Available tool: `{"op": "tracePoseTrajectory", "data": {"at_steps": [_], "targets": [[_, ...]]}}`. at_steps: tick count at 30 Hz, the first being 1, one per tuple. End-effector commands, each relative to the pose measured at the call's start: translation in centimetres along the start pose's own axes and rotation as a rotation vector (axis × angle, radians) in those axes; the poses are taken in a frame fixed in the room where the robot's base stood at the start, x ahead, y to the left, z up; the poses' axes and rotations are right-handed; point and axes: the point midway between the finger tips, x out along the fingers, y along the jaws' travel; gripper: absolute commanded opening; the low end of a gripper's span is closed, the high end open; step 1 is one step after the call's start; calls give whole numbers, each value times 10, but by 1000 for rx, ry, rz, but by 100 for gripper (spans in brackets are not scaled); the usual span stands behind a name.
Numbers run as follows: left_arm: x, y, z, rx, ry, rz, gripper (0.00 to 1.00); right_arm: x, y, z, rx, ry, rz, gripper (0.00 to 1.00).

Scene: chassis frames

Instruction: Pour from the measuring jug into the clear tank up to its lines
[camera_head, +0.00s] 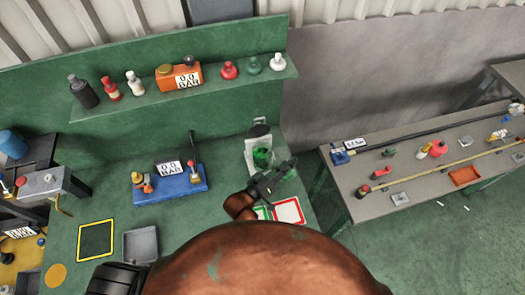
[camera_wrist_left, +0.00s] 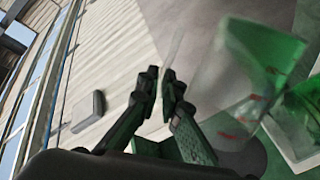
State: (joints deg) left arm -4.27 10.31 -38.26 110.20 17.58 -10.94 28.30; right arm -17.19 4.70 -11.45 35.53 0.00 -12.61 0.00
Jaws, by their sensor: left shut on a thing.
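A clear container with green contents (camera_head: 262,157) shows beside my left gripper (camera_head: 280,178), over the right part of the green bench. In the left wrist view, a large see-through container (camera_wrist_left: 235,75) with green inside and small red marks is right of my left gripper (camera_wrist_left: 166,85). It looks tilted there. A second green-tinted clear container (camera_wrist_left: 303,115) is at the right edge, partly cut off. I cannot tell surely which is the measuring jug and which the tank. My left gripper is shut on a thin, hard-to-see part, taken as the jug's. My right gripper is not in view.
A red-bordered white pad (camera_head: 290,211) lies on the bench by my arm. A blue gauge unit (camera_head: 170,186) with a lever stands left. A grey tray (camera_head: 141,246) and a yellow-edged dark pad (camera_head: 95,240) are further left. A shelf (camera_head: 215,89) holds several bottles.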

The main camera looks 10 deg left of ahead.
Motion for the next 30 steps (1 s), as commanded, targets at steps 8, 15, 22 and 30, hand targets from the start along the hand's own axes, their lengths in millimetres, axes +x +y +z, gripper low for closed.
{"op": "tracePoseTrajectory", "data": {"at_steps": [8,15,22,30], "targets": [[0,2,19,105,2,2,0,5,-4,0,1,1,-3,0],[0,3,19,106,2,2,0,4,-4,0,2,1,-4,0],[0,3,19,106,2,2,0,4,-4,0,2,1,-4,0],[0,3,19,105,2,2,0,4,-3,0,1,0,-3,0]]}}
